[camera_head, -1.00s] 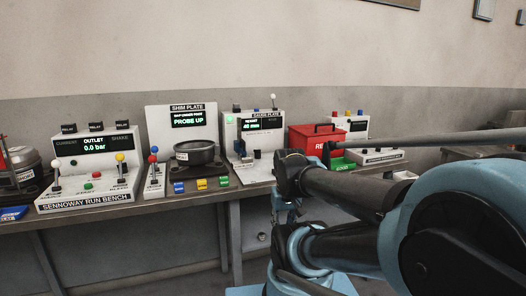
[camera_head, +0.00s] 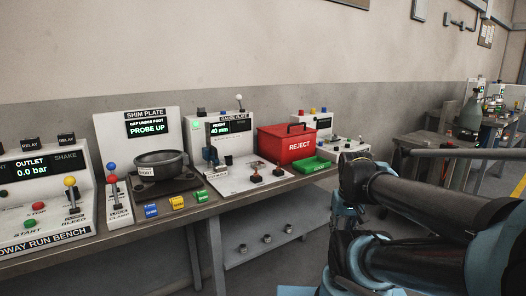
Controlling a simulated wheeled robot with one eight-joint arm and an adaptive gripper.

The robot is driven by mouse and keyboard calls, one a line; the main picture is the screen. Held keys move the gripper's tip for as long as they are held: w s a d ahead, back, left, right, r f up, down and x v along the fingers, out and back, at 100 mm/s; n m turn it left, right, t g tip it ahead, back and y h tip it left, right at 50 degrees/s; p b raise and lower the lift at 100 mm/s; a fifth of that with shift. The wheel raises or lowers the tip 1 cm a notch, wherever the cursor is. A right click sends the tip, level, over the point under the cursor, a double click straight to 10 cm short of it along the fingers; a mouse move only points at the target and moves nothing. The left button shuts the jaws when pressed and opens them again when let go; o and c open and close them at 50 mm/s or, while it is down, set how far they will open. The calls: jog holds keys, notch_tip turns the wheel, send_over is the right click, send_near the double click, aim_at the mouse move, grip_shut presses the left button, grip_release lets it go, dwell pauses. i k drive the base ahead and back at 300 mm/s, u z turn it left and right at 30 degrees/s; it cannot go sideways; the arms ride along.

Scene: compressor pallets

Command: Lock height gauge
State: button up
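The gauge plate station (camera_head: 245,178) stands on the bench left of the red reject bin. Its display (camera_head: 230,127) reads a height of 40 mm. A small upright gauge (camera_head: 208,148) with a grey block at its foot stands at the plate's left side. A white-knobbed lever (camera_head: 239,98) sticks up on top of the station, and a green light (camera_head: 196,125) glows on its panel. Small dark-topped parts (camera_head: 256,176) stand on the plate's right half. My arm is folded at the lower right, apart from the station; my gripper cannot be seen.
The red reject bin (camera_head: 288,148) and a green tray (camera_head: 310,164) stand right of the gauge plate. The shim plate station (camera_head: 138,130) with a dark round pot (camera_head: 160,165) and the run bench panel (camera_head: 40,200) are to the left.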

aim_at(228, 159)
jog(key=z, duration=0.4)
jog(key=k, duration=0.8)
jog(key=u, duration=1.15)
jog(key=i, duration=0.5)
jog(key=z, duration=0.1)
